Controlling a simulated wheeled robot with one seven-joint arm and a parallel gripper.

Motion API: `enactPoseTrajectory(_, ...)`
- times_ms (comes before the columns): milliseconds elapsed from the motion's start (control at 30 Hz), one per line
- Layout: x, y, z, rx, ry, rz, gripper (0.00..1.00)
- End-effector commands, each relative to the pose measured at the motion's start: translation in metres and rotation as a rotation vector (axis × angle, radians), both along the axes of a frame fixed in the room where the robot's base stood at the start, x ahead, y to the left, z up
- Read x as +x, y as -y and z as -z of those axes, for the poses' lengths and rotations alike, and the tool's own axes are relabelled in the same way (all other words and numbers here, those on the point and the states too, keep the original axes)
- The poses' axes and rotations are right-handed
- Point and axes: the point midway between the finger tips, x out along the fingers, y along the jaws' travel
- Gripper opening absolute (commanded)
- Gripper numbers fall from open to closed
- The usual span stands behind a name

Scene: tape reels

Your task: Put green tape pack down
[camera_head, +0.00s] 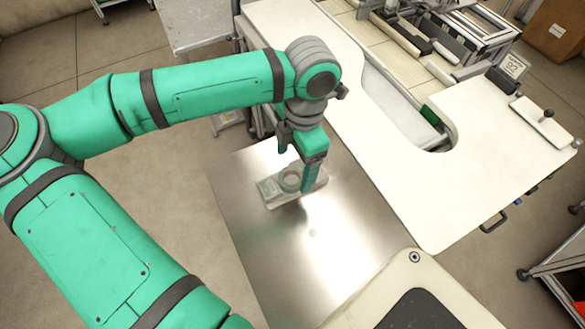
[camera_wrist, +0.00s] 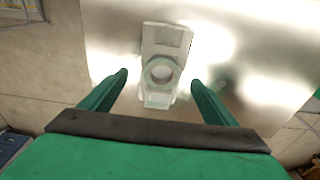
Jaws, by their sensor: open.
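The tape pack (camera_head: 270,188) is a pale, faintly green flat piece with a round ring on it, on the shiny metal table (camera_head: 250,240). In the wrist view the pack (camera_wrist: 165,38) lies with its ring (camera_wrist: 148,74) between my fingers. My gripper (camera_head: 297,172) is open over the pack, one finger on each side of the ring. In the wrist view my gripper (camera_wrist: 160,78) shows a gap between each finger and the ring. In the head view a finger hides part of the pack.
A large white worktable (camera_head: 480,160) with a curved cutout stands right of the metal table. A small green item (camera_head: 430,114) sits at the cutout. A pale unit with a dark panel (camera_head: 425,310) is at the bottom. The metal surface around the pack is clear.

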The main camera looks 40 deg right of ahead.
Motion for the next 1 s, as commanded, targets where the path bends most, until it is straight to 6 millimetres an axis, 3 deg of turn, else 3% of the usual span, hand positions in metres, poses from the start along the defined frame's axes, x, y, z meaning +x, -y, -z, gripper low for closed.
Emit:
enactPoseTrajectory(200,-0.001,0.007,-0.045,-0.001,0.004,0.002,0.81)
enactPoseTrajectory(400,-0.003,0.012,-0.074,-0.001,0.002,0.008,0.81)
enactPoseTrajectory(600,-0.002,0.01,-0.085,0.0,0.0,0.001,0.81)
enactPoseTrajectory(1000,-0.001,0.009,-0.086,0.0,0.0,-0.002,0.81)
